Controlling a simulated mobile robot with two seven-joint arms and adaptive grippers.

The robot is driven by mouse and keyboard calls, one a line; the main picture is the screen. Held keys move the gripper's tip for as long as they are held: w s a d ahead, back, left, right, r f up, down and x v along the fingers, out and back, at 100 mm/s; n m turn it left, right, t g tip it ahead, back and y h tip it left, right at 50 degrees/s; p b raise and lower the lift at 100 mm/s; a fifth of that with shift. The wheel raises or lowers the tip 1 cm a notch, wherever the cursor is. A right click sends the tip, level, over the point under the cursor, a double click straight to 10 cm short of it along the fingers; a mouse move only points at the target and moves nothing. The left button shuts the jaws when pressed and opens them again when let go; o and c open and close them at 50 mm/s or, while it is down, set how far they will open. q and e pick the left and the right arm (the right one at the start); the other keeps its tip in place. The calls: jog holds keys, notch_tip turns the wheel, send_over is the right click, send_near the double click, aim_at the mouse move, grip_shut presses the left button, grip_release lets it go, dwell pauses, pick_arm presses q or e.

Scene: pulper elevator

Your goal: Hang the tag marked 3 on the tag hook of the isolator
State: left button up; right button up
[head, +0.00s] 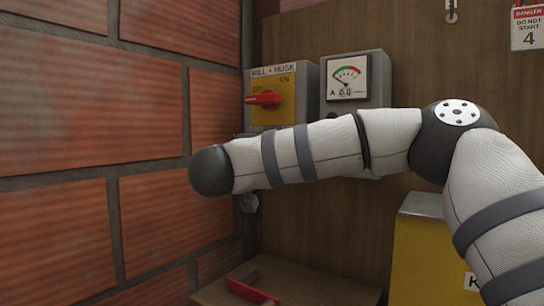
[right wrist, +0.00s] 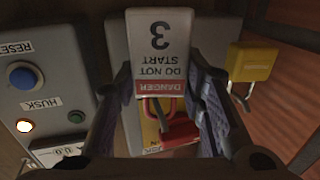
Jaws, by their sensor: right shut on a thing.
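The white tag marked 3 (right wrist: 160,45), with a red DANGER band, is in the right wrist view, upside down there. My right gripper (right wrist: 163,78) is shut on it, with a finger at each side. Behind the tag is the isolator's yellow plate (right wrist: 150,135) and red handle (right wrist: 180,131). In the head view the MILL + HUSK isolator (head: 285,88) is on the back wall, its red handle (head: 264,99) toward OFF. My right arm hides its lower part and the gripper. I cannot make out the tag hook clearly. My left gripper is out of view.
An ammeter box (head: 345,78) is right of the isolator, and a brick wall (head: 90,110) is close on the left. Tag 4 (head: 528,28) hangs at upper right. A yellow box (head: 425,245) and a shelf with a red item (head: 252,291) are below. The wrist view shows a yellow padlock-like block (right wrist: 252,61).

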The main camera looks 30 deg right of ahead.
jog(key=o, duration=1.1)
jog(key=shift+c, duration=0.2)
